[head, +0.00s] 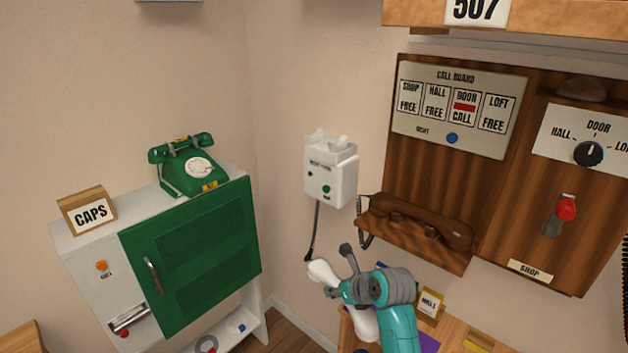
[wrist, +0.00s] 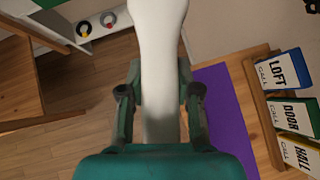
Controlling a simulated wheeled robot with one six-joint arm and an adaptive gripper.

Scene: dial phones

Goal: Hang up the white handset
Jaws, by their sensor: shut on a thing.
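The white handset (head: 320,271) is held in my gripper (head: 341,273), low in front of the wall and below the white wall phone. In the wrist view, the handset (wrist: 160,45) runs lengthwise between the two fingers of my gripper (wrist: 160,93), which are shut on its grip. Its far end leaves the top of that view. The white wall phone (head: 330,178) is on the wall, with an empty pronged cradle (head: 326,142) on top and a green button on its front. A dark cord hangs from the phone toward the handset's end.
A brown handset (head: 425,222) lies on the wooden call board's shelf, right of the white phone. A green dial phone (head: 188,167) stands on the cabinet (head: 235,186) at left. A desk with HALL (head: 430,302), DOOR and LOFT cards is below.

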